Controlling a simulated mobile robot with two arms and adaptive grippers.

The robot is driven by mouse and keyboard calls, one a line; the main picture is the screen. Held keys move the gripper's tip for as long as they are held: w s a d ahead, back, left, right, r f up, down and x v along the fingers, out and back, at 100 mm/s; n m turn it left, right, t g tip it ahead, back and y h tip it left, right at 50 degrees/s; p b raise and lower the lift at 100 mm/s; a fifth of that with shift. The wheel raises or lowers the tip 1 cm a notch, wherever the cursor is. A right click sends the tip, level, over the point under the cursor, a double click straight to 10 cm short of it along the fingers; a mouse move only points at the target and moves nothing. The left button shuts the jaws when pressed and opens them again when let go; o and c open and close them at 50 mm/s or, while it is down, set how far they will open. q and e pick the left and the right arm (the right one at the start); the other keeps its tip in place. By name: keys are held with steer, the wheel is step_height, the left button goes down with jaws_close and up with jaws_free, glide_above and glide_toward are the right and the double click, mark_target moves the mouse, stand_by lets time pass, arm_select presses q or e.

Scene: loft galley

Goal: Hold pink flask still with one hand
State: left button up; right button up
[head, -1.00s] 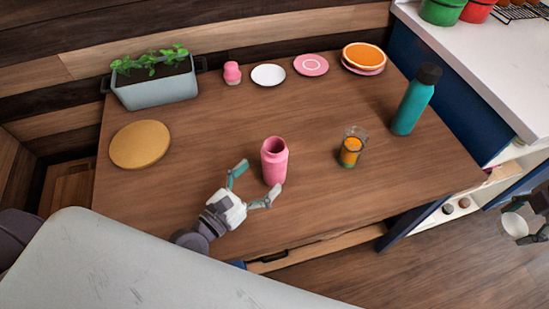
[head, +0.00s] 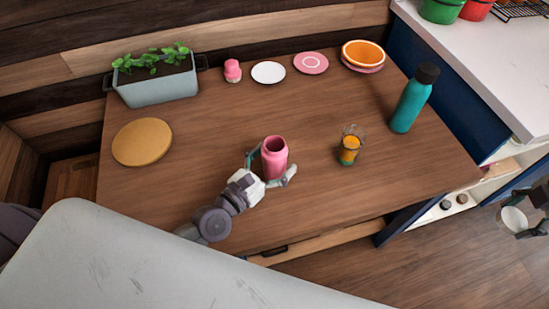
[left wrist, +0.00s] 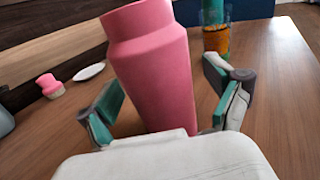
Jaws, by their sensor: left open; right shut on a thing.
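The pink flask (head: 274,158) stands upright and without a lid on the wooden table. It fills the middle of the left wrist view (left wrist: 155,75). My left gripper (head: 270,168) is open, with one finger on each side of the flask. In the left wrist view a gap shows between the flask and each finger (left wrist: 168,105). My right gripper (head: 525,212) is at the right edge of the head view, off the table, shut on a whitish round thing (head: 514,220) that is partly cut off from clear view.
A glass of orange drink (head: 349,148) and a teal bottle (head: 411,102) stand right of the flask. A round cork-coloured board (head: 142,142), a planter (head: 158,86), a small pink shaker (head: 232,71) and plates (head: 268,72) lie left and behind.

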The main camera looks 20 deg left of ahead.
arm_select(q)
steer(key=c, duration=1.4)
step_height(320, 180, up, 18)
steer(key=p, duration=0.9)
steer(key=shift+p, duration=0.3)
arm_select(e)
step_height(320, 180, up, 10)
steer(key=shift+f, duration=0.2)
arm_select(q)
steer(key=o, duration=0.5)
jaws_close()
